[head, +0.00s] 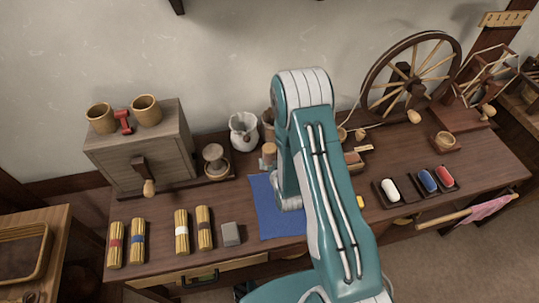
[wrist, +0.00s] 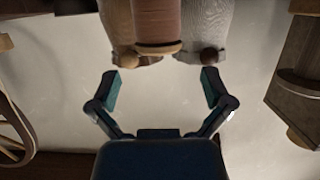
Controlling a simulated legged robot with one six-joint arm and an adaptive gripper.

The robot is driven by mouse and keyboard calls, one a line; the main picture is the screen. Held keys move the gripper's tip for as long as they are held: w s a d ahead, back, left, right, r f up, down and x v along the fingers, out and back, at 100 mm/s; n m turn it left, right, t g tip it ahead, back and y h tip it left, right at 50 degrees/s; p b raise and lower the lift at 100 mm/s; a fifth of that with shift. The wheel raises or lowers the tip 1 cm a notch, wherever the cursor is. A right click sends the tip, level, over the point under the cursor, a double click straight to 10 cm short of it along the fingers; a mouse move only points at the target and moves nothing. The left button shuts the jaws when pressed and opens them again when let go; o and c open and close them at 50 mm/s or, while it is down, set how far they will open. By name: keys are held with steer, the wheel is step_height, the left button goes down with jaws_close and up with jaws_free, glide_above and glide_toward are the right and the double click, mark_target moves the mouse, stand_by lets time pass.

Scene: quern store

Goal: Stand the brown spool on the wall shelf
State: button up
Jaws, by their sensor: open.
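The brown spool (wrist: 158,22) shows at the top middle of the wrist view, a reddish-brown cylinder with a pale wooden rim at its near end. My gripper (wrist: 160,82) is open and empty, its two fingertips apart, with the spool lined up between them but beyond the tips. In the head view my arm hides the gripper, and I cannot make out the spool there. The wall shelf is not clearly in view; a dark piece at the top edge of the head view (head: 177,5) may belong to it.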

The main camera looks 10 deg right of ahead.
mark_target(270, 149)
steer(key=x, duration=0.5)
steer(key=shift+w+d, duration=0.1)
steer(key=shift+w, duration=0.25)
steer(key=c, duration=1.1)
steer(key=shift+r, duration=0.15)
steer(key=shift+c, duration=0.2)
